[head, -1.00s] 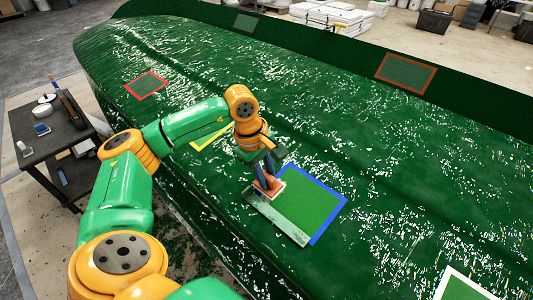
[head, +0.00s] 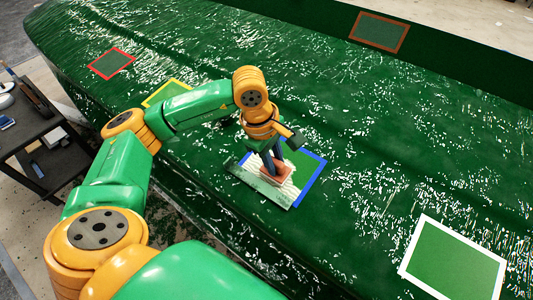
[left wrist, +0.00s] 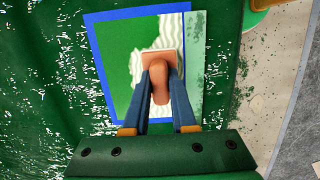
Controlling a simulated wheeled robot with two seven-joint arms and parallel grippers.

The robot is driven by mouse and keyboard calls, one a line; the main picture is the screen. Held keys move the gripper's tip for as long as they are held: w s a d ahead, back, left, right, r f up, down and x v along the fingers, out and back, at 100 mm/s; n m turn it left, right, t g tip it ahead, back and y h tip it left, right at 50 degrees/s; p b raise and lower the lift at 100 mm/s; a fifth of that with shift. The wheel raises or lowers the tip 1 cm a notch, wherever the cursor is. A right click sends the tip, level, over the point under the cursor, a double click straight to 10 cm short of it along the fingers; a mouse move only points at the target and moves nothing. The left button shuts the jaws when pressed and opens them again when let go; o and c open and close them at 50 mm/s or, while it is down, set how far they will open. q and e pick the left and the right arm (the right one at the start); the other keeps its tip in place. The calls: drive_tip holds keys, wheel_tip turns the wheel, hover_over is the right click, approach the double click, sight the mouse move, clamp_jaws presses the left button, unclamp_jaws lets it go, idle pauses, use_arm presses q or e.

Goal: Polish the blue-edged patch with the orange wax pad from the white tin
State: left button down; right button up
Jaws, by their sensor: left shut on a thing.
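The blue-edged patch (head: 309,181) lies on the green hull, and it also shows in the left wrist view (left wrist: 117,50). Pale wavy streaks (left wrist: 174,33) cover its right part in the left wrist view; the left part is plain green. My left gripper (head: 272,163) is shut on the knob of the orange wax pad (head: 277,177). In the left wrist view the fingers (left wrist: 160,88) grip the knob and the pad (left wrist: 148,56) lies flat over the patch, seemingly touching it. My right gripper is out of view. I cannot make out the white tin with certainty.
A dull pale strip (left wrist: 197,70) borders the patch. Red (head: 111,63), yellow (head: 164,94), brown (head: 379,32) and white-edged (head: 452,257) patches lie elsewhere on the hull. A dark cart (head: 45,160) with small items stands at the left.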

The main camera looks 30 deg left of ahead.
use_arm(q)
drive_tip(key=shift+s+d+b, duration=0.15)
drive_tip(key=shift+d+b, duration=0.1)
drive_tip(key=shift+d, duration=1.75)
drive_tip(key=shift+s+d+b, duration=0.15)
drive_tip(key=shift+d+b, duration=0.05)
drive_tip(key=shift+d, duration=1.75)
drive_tip(key=shift+w+r, duration=0.2)
drive_tip(key=shift+w, duration=1)
drive_tip(key=shift+f+b, duration=0.1)
drive_tip(key=shift+b, duration=0.45)
